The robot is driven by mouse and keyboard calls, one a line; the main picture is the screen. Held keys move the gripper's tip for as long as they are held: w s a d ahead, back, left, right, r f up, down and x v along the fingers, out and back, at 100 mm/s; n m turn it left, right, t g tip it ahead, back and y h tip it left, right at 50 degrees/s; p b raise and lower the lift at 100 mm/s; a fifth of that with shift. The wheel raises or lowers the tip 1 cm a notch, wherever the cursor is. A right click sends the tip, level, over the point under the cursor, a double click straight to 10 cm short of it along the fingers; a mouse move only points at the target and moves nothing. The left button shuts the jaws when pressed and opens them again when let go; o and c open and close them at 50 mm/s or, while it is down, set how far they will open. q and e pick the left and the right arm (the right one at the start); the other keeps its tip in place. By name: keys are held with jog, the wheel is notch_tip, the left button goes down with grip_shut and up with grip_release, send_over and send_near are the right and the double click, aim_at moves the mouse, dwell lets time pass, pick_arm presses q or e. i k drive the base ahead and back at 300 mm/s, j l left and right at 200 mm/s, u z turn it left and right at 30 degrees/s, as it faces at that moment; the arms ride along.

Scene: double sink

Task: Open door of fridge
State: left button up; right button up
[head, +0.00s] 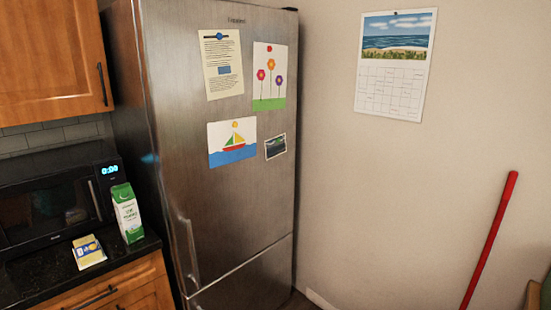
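A tall stainless steel fridge (250,195) stands left of centre in the head view. Its large upper door is closed, and several papers and drawings are stuck to it. A vertical handle (190,252) sits at the lower left of this door. A slanting seam separates it from a lower section (255,283), which also appears closed. Neither of my grippers is in view, so their positions relative to the handle cannot be seen.
A dark counter (135,257) left of the fridge holds a microwave (50,205), a green and white carton (127,213) and a small yellow and white package (88,251). A wooden cabinet (50,60) hangs above. A red pole (490,240) leans at the right wall.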

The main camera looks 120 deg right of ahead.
aim_at(219, 218)
jog(key=z, duration=3.6)
